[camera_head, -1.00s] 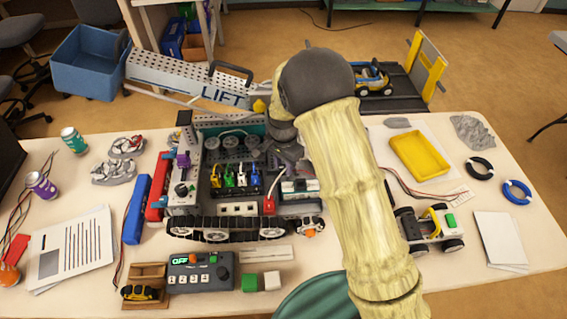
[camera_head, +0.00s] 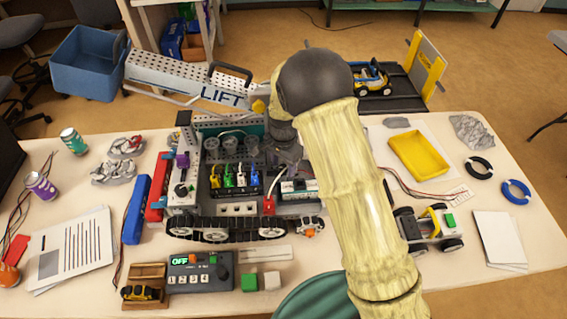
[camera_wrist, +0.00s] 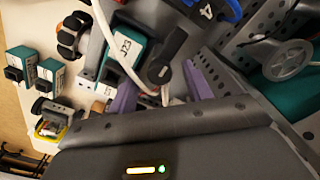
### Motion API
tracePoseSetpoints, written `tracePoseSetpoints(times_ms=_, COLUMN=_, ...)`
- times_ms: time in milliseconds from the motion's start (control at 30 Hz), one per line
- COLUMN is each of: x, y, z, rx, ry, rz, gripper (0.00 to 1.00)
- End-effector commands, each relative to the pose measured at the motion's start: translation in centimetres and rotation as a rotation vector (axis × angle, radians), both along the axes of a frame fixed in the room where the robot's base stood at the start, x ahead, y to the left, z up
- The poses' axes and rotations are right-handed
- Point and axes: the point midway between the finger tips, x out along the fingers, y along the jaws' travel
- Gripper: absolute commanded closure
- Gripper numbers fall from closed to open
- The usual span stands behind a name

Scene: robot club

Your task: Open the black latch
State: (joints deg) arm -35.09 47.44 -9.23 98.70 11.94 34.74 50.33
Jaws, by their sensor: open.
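A black lever-shaped latch (camera_wrist: 167,52) with a round pivot shows in the wrist view, beside a teal-and-white module (camera_wrist: 126,47) marked J23. My gripper (camera_wrist: 160,82) is open, its two purple fingers spread with the latch's pivot end between and just beyond them. I cannot tell whether either finger touches it. A white cable loops past the left finger. In the head view my gripper (camera_head: 285,158) is low over the right part of the tracked robot (camera_head: 228,222), close behind the teal-and-white module (camera_head: 299,188). The latch cannot be made out there, and my arm hides part of that area.
Coloured plugs (camera_head: 235,178) and a red connector (camera_head: 268,205) stand left of my gripper. A raised LIFT arm (camera_head: 190,80) is behind. A control box (camera_head: 201,272) and a small wheeled car (camera_head: 430,228) sit on the table.

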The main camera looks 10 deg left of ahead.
Motion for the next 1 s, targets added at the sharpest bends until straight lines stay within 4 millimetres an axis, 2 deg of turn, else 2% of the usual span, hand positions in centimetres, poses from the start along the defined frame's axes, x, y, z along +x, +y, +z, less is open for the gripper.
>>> tracePoseSetpoints(times_ms=167, x=0.1, y=0.0, z=1.4, rx=0.002, ry=-0.003, rz=0.0, gripper=0.5)
tracePoseSetpoints(times_ms=400, x=0.1, y=0.0, z=5.3, rx=0.002, ry=-0.006, rz=0.0, gripper=0.5)
tracePoseSetpoints(times_ms=533, x=0.1, y=0.0, z=6.9, rx=0.002, ry=-0.003, rz=0.0, gripper=0.5)
tracePoseSetpoints(times_ms=667, x=0.1, y=-0.1, z=7.5, rx=0.001, ry=-0.003, rz=-0.001, gripper=0.5)
tracePoseSetpoints(times_ms=1000, x=0.1, y=-0.1, z=7.5, rx=0.0, ry=-0.001, rz=-0.001, gripper=0.5)
